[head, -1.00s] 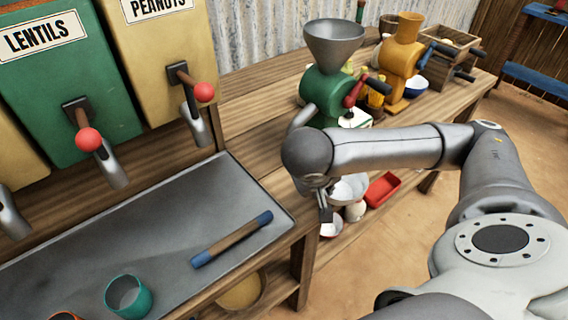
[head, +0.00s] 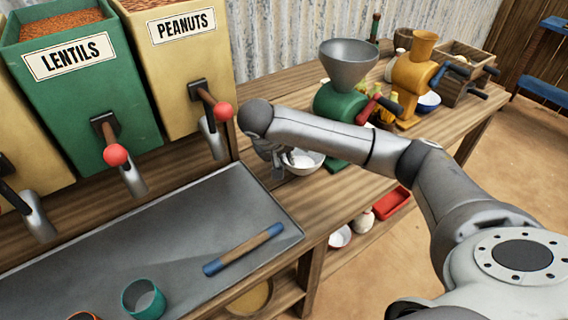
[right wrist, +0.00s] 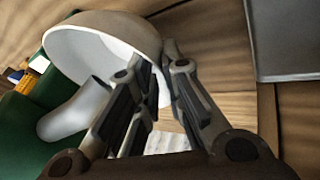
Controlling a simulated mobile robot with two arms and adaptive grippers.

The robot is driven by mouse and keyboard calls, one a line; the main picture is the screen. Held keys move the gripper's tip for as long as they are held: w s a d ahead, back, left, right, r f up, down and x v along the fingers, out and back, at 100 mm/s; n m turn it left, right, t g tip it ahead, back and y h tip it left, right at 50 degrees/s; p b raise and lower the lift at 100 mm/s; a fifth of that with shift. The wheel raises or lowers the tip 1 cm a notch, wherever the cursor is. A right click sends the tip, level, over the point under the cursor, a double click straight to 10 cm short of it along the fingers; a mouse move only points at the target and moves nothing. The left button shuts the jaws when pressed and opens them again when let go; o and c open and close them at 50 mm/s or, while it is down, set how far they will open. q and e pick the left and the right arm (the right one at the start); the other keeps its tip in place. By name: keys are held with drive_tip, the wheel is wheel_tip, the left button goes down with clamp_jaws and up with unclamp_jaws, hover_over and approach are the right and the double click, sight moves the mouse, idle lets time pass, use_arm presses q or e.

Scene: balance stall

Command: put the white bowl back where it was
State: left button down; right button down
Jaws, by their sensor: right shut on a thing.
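The white bowl (head: 312,165) is at the bench top, left of the green grinder, with its rim up in the head view. It also shows in the right wrist view (right wrist: 95,32), where its rim runs between the fingertips. My right gripper (head: 280,158) is shut on the bowl's rim; its fingers also show in the right wrist view (right wrist: 158,78). My wrist and fingers cover the bowl's left side. I cannot tell whether its base touches the bench top. My left gripper is not in view.
The green grinder (head: 338,103) with its grey funnel stands just right of the bowl. A yellow grinder (head: 412,75) is farther back. The peanuts dispenser (head: 180,75) is at left. A metal tray (head: 150,240) holds a rolling stick (head: 243,250) and a teal cup (head: 143,299).

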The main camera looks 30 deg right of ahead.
wheel_tip(320, 180, down, 3)
drive_tip(key=shift+r+p, duration=0.1)
drive_tip(key=shift+p, duration=0.25)
drive_tip(key=shift+f, duration=0.4)
drive_tip(key=c, duration=1.5)
unclamp_jaws()
drive_tip(key=shift+f, duration=0.1)
drive_tip(key=shift+c, duration=0.2)
